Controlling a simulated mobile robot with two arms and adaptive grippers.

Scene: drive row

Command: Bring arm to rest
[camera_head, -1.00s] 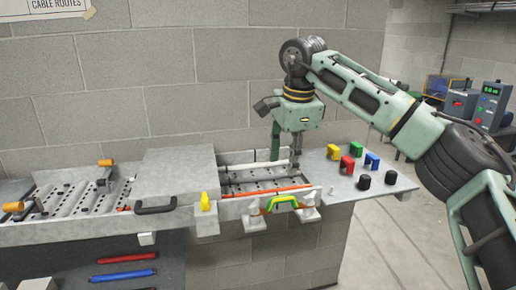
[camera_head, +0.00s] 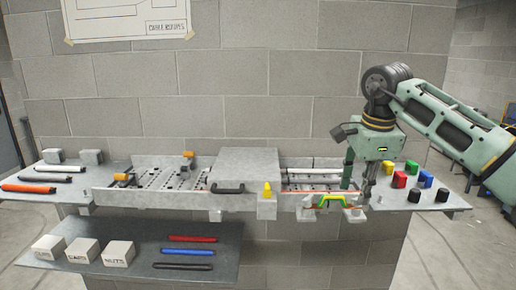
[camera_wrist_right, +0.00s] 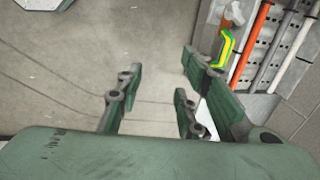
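My right gripper (camera_head: 358,186) hangs fingers-down at the right end of the open bench trough (camera_head: 318,191), close to the green-and-yellow handle piece (camera_head: 330,199). In the right wrist view its fingers (camera_wrist_right: 157,98) stand apart with nothing between them, and floor shows in the gap. The handle piece (camera_wrist_right: 227,48) and the trough's orange rod (camera_wrist_right: 252,38) show beside the fingers at upper right. I cannot tell whether the gripper touches the trough edge. My left gripper is not in view.
A grey sliding cover (camera_head: 245,170) sits mid-trough. Coloured blocks (camera_head: 399,180) and black cylinders (camera_head: 442,194) stand on the right shelf (camera_head: 458,205). More rods (camera_head: 30,188) lie at left.

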